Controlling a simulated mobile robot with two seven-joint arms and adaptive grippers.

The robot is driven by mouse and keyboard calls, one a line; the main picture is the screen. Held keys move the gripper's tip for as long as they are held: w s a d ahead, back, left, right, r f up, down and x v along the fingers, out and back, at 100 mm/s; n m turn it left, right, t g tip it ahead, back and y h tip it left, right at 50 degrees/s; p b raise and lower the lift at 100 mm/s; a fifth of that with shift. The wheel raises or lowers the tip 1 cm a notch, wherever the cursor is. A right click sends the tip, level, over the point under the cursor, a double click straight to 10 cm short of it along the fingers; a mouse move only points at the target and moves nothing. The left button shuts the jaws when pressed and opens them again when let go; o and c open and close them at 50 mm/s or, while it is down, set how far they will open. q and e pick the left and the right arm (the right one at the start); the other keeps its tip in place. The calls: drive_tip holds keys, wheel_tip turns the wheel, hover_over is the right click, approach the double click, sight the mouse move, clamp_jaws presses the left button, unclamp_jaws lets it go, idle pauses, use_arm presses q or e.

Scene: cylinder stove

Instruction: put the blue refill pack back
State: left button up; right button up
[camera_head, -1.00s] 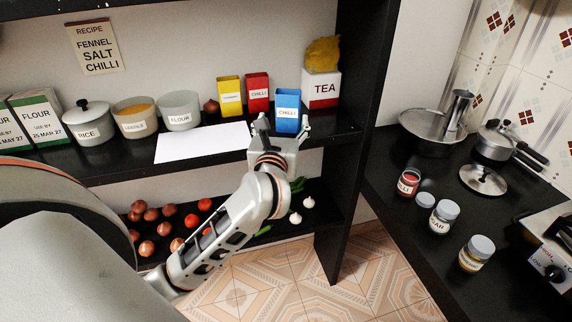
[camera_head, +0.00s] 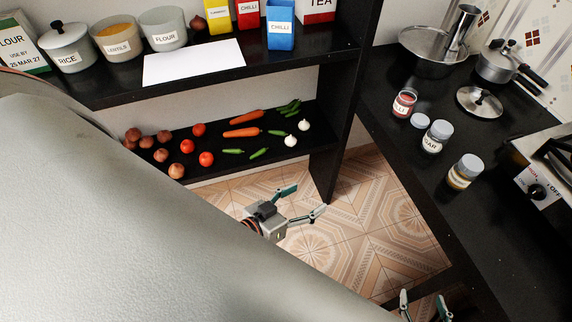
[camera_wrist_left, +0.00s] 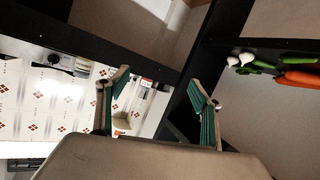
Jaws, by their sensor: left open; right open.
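The blue refill pack (camera_head: 280,28), labelled CHILLI, stands upright on the upper shelf near its front edge, at the right end of a row of packs. A red CHILLI pack (camera_head: 247,12) and a yellow pack (camera_head: 219,18) stand to its left. My left gripper (camera_head: 302,203) is open and empty, over the floor in front of the shelves and well below the blue pack. Its spread fingers also show in the left wrist view (camera_wrist_left: 160,105). My right gripper (camera_head: 424,306) is open at the bottom edge, partly cut off.
A white sheet (camera_head: 194,63) lies left of the blue pack; a TEA box (camera_head: 318,8) stands behind it to the right. Vegetables fill the lower shelf (camera_head: 215,168). The right counter (camera_head: 400,160) holds an open chilli jar (camera_head: 404,102), other jars and pots.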

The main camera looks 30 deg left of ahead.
use_arm(q)
drive_tip(key=s+a+f+m+g+y, duration=0.1)
drive_tip(key=s+f+m+g, duration=0.2)
drive_tip(key=s+f, duration=0.3)
wheel_tip(320, 180, down, 2)
drive_tip(key=shift+a+f, duration=0.1)
drive_tip(key=shift+a, duration=0.3)
